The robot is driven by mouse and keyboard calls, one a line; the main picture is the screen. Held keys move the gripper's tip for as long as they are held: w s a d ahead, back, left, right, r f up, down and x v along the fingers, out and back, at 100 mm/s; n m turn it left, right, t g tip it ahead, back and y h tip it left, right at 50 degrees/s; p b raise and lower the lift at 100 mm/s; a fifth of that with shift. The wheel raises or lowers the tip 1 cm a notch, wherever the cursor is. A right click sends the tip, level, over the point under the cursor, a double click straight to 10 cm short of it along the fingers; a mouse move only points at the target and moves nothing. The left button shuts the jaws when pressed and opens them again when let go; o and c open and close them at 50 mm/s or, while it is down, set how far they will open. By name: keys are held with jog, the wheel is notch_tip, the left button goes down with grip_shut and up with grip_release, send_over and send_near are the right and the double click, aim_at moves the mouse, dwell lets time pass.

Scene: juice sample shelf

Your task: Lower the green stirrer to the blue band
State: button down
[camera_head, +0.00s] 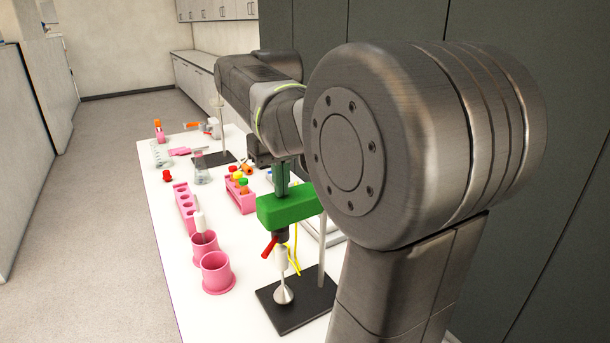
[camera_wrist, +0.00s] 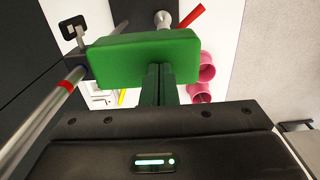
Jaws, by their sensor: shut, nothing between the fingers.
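The green stirrer (camera_head: 292,207) is a block-shaped head on a thin upright rod (camera_head: 322,262) over a black base (camera_head: 290,318). A silver shaft with a wide foot (camera_head: 283,292) hangs below it, and a red lever (camera_head: 269,248) sticks out. My gripper (camera_head: 282,186) is shut and empty, pointing down at the top of the green head. In the wrist view the shut fingers (camera_wrist: 160,72) meet or nearly meet the green head (camera_wrist: 130,55); contact is unclear. The rod (camera_wrist: 45,112) shows a red band (camera_wrist: 70,85) there.
Pink cups (camera_head: 217,273) and a pink tube rack (camera_head: 184,208) stand left of the stirrer. Another pink rack with coloured caps (camera_head: 241,195) is behind it. The white table (camera_head: 170,232) has bare room along its left edge. Dark panels (camera_head: 545,225) rise at the right.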

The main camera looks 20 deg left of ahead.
jog(key=shift+f, duration=0.5)
dwell(0.8)
notch_tip(320, 180, up, 6)
jog(key=p, duration=0.6)
jog(key=shift+r, duration=0.1)
jog(key=shift+f, duration=0.2)
notch_tip(320, 180, down, 6)
jog(key=b, duration=0.6)
jog(key=shift+r, duration=0.15)
dwell(0.4)
